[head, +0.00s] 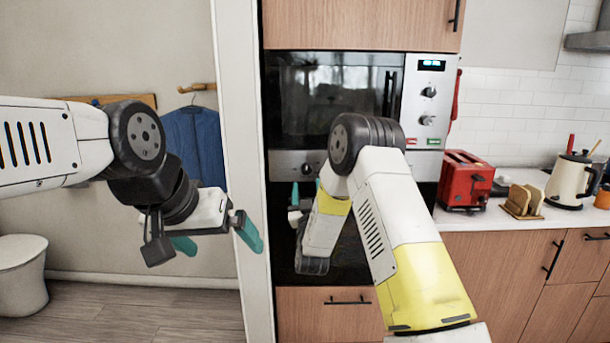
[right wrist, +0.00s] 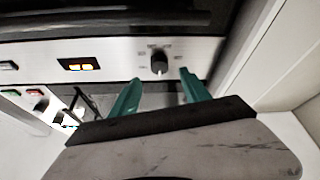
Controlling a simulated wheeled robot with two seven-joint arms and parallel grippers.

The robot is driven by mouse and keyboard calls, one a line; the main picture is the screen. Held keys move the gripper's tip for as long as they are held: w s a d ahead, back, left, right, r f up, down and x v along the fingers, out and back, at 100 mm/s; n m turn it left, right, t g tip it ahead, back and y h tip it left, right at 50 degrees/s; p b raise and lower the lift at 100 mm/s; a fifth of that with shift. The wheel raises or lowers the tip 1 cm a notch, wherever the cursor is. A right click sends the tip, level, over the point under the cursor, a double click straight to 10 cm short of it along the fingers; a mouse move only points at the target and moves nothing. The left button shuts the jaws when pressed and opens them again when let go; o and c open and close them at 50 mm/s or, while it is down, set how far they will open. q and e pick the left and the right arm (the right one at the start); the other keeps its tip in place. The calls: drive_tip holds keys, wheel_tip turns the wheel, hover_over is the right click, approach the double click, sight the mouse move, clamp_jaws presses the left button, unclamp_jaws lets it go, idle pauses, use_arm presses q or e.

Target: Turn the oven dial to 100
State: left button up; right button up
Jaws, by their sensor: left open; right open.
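The oven's dial (right wrist: 159,62) is a small dark knob on a silver control panel (right wrist: 115,58), with small markings around it too blurred to read. It also shows in the head view (head: 307,169), below the upper appliance's dark glass door. My right gripper (right wrist: 161,80) is open, its teal fingertips to either side of the dial and slightly short of it in the right wrist view. I see no contact. In the head view my right forearm partly hides the panel. My left gripper (head: 215,239) is open and empty, left of the oven, before the white door frame.
The upper appliance (head: 333,95) has a lit display and two knobs on its right. A red toaster (head: 465,180), toast rack (head: 522,201) and kettle (head: 571,180) stand on the counter at right.

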sight(306, 171)
drive_tip(key=x, duration=0.6)
drive_tip(key=shift+w, duration=0.2)
clamp_jaws()
drive_tip(key=shift+m+h, duration=0.4)
drive_tip(key=shift+m, duration=0.1)
drive_tip(key=m+h, duration=0.2)
drive_tip(key=m, duration=0.2)
drive_tip(key=m+h, duration=0.2)
drive_tip(key=m, duration=0.2)
drive_tip(key=shift+a+r+g, duration=0.1)
drive_tip(key=shift+a+g, duration=0.05)
drive_tip(key=shift+g, duration=0.25)
drive_tip(key=m+g+h, duration=0.1)
drive_tip(key=m, duration=0.2)
drive_tip(key=m+g+h, duration=0.1)
drive_tip(key=m, duration=0.3)
drive_tip(key=shift+a+r+h, duration=0.1)
drive_tip(key=shift+h, duration=0.3)
drive_tip(key=shift+m, duration=0.4)
